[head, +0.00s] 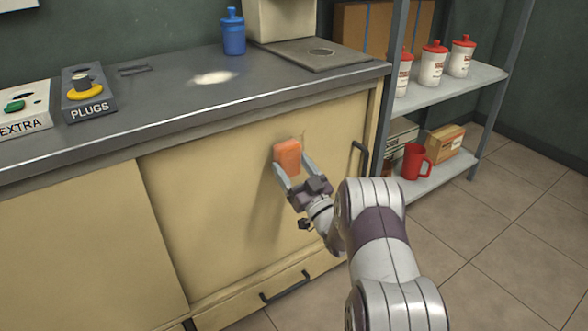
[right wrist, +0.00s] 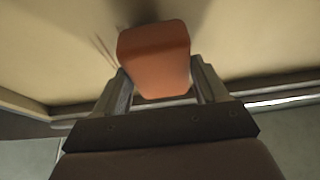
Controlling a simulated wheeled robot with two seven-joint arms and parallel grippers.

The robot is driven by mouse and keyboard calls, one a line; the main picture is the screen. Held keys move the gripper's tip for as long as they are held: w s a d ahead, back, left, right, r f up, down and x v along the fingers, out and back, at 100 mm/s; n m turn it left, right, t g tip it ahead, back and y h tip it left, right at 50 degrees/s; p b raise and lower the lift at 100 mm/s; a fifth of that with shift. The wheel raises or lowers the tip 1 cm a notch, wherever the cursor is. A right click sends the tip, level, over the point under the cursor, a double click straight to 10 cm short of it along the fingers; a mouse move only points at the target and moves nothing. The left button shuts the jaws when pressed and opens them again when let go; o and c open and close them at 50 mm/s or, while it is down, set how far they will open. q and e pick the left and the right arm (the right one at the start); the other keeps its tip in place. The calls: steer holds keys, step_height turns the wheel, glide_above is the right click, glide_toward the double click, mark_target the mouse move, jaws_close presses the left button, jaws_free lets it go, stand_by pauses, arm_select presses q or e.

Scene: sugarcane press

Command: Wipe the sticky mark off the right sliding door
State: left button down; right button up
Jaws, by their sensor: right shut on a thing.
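My right gripper (head: 294,173) is shut on an orange sponge (head: 288,156), held up at the right sliding door (head: 215,200). In the right wrist view the sponge (right wrist: 155,55) sits between the two fingers, with its far end at or very near the cream door panel (right wrist: 230,35); I cannot tell if it touches. Faint reddish streaks, the sticky mark (right wrist: 104,50), show on the panel just left of the sponge. In the head view the mark is only a faint trace near the sponge, partly hidden. My left gripper is in neither view.
The grey countertop (head: 150,100) above holds a blue bottle (head: 233,32), a PLUGS box (head: 88,98) and an EXTRA box (head: 22,112). A shelf rack (head: 455,85) with white bottles and a red mug (head: 414,161) stands right of the cabinet. A drawer handle (head: 285,288) juts out below the door.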

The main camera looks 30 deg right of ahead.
steer(key=shift+w, duration=0.65)
